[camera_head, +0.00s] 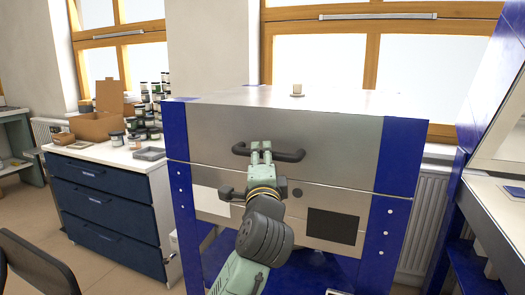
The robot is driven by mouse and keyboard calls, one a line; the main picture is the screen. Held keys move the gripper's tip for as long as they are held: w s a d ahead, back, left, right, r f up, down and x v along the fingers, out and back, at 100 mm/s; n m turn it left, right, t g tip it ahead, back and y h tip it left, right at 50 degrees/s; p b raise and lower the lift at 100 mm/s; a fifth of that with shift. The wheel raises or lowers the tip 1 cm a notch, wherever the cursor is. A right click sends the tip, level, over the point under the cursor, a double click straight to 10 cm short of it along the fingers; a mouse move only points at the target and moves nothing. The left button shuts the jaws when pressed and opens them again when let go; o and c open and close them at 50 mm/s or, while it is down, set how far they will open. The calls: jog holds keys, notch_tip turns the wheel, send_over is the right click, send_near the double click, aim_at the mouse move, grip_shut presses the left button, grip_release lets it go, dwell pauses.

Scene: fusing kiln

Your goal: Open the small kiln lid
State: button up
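The kiln has a brushed steel lid (330,140) with blue corner posts, and it looks shut on the steel lower body (285,205). A dark bar handle (290,155) sits on the lid's front face. My gripper (262,150) is at the left half of this handle, with its pale green fingers overlapping the bar. My arm reaches up to it from below. I cannot tell whether the fingers close around the bar or only lie in front of it.
A small pale object (297,91) stands on top of the lid. To the left is a blue drawer cabinet (105,205) with a cardboard box (105,112) and several jars. A chair (35,262) is at the lower left, and a sloped blue-framed bench (495,215) is close on the right.

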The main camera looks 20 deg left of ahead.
jog(key=shift+x, duration=1.35)
jog(key=shift+d, duration=0.1)
jog(key=shift+c, duration=0.4)
grip_shut()
